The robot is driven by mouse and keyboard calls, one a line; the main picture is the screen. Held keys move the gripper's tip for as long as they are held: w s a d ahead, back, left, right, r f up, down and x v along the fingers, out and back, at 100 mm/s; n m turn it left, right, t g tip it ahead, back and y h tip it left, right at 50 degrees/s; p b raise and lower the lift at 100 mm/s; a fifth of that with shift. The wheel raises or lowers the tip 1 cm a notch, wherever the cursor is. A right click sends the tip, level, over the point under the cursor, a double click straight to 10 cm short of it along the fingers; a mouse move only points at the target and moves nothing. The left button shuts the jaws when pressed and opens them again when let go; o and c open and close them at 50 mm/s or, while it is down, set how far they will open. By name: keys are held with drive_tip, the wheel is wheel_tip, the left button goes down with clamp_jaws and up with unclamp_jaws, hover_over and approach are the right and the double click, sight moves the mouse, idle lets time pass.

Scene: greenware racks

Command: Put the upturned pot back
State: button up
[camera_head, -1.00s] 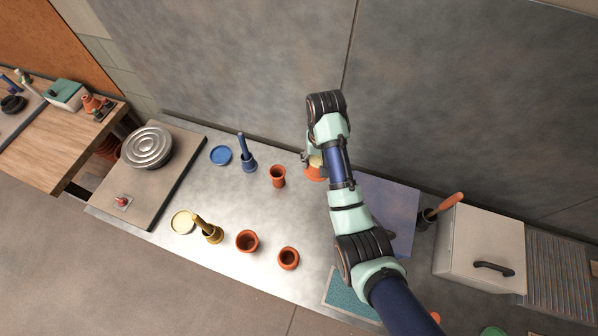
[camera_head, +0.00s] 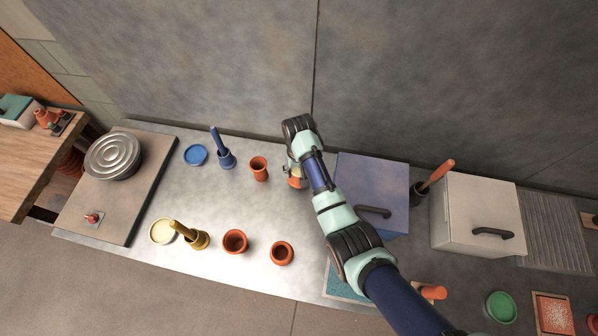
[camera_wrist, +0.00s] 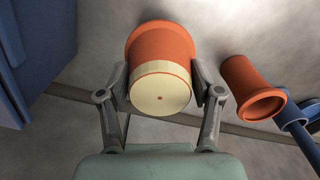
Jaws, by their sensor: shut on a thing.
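The upturned pot is terracotta with a cream base and a small dark dot at its centre. In the wrist view the pot (camera_wrist: 160,45) has its base towards me and its wider rim away from me. My gripper (camera_wrist: 163,82) is shut on it, one finger on each side. In the head view the pot (camera_head: 296,183) is partly hidden under my gripper (camera_head: 294,170), over the back of the steel table, left of the blue box. I cannot tell whether its rim touches the table.
A terracotta pot (camera_head: 259,169) stands just left, also in the wrist view (camera_wrist: 250,90). Two more pots (camera_head: 235,242) (camera_head: 282,253) stand in front. A blue holder (camera_head: 226,159), gold holder (camera_head: 199,240) and blue box (camera_head: 372,192) are near. The wall is close behind.

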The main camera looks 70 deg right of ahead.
drive_tip(key=shift+f+b, duration=0.45)
drive_tip(key=shift+f, duration=1.65)
drive_tip(key=shift+f, duration=0.2)
drive_tip(key=o, duration=1.4)
drive_tip(key=shift+r, duration=0.2)
wheel_tip(320, 180, up, 12)
drive_tip(key=shift+r+p, duration=0.1)
drive_tip(key=shift+p, duration=1)
drive_tip(key=shift+w, duration=0.1)
